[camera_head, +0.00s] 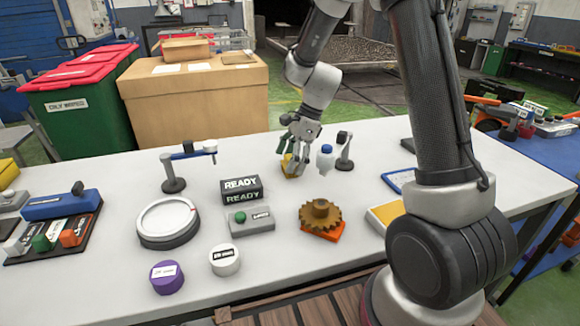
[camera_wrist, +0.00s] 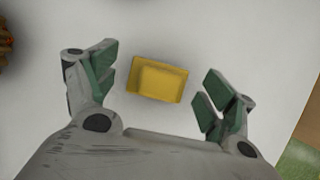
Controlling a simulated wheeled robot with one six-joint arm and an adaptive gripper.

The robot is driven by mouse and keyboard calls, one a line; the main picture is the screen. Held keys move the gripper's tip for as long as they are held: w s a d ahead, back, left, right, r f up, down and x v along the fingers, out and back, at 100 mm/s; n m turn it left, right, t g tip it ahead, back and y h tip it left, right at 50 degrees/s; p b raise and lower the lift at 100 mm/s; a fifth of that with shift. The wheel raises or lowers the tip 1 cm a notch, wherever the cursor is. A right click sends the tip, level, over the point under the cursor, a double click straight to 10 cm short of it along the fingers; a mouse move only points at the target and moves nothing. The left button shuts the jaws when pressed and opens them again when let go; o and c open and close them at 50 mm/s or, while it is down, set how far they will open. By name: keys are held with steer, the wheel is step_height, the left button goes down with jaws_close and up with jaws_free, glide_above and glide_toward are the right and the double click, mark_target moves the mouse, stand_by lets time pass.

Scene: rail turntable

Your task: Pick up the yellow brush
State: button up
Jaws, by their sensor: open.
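A yellow block-shaped thing, seemingly the yellow brush (camera_head: 290,167), stands on the white table near its far edge; no bristles show. In the wrist view the yellow brush (camera_wrist: 160,80) lies between my gripper's two green-padded fingers, with white table visible on both sides of it. My gripper (camera_head: 294,156) points down over it and partly hides it in the head view. My gripper (camera_wrist: 159,84) is open and holds nothing. I cannot tell how far the fingertips are above the table.
A white-and-blue bottle (camera_head: 325,158) and a small dark stand (camera_head: 344,151) are close to the right of my gripper. A blue-armed stand (camera_head: 174,174), a READY sign (camera_head: 241,188) and a brown gear (camera_head: 320,214) are nearer. A cardboard box (camera_head: 195,100) is behind the table.

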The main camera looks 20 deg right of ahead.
mark_target(290, 157)
steer(key=shift+c, duration=0.2)
steer(key=c, duration=1.2)
steer(key=shift+o, duration=0.2)
steer(key=shift+r, duration=0.15)
step_height(290, 157, up, 10)
steer(key=shift+f, duration=0.1)
steer(key=o, duration=0.5)
steer(key=shift+c, duration=1.5)
